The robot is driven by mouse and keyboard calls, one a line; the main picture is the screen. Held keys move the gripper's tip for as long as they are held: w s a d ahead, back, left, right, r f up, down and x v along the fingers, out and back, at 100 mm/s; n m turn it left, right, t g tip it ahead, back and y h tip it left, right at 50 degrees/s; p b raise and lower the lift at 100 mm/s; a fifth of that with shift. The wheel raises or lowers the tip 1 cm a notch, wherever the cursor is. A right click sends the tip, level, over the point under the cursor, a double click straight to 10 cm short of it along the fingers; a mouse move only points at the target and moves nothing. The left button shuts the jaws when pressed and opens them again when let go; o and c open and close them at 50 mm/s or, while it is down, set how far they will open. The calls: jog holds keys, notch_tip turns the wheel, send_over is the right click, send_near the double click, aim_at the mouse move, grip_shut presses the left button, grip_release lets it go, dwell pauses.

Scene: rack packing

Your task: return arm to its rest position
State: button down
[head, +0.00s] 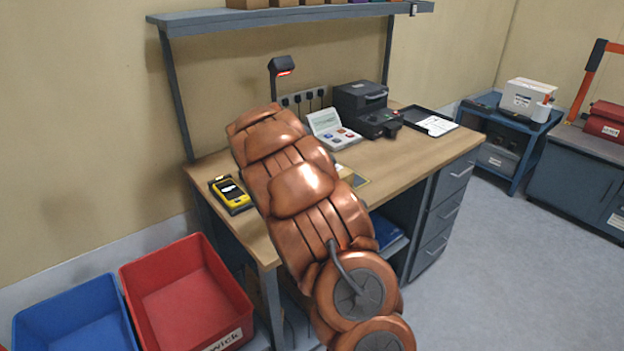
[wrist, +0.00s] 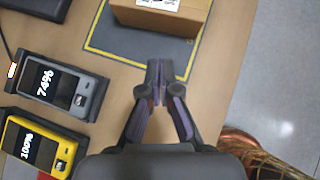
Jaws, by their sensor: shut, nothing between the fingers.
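My gripper (wrist: 160,72) shows in the wrist view, its two dark fingers closed together with nothing between them. It hangs over the wooden desk (wrist: 104,158), near the edge of a blue-grey mat with a yellow border (wrist: 120,72). In the head view my copper-coloured arm reaches up across the desk (head: 425,165) and hides the gripper and part of the desktop.
A cardboard box (wrist: 165,18) sits on the mat ahead of the fingers. A grey device (wrist: 62,86) and a yellow device (wrist: 35,142) lie to the left. A printer (head: 365,108) stands at the back. Red (head: 185,285) and blue (head: 75,315) bins stand left of the desk.

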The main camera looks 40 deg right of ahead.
jog(key=shift+v, duration=1.65)
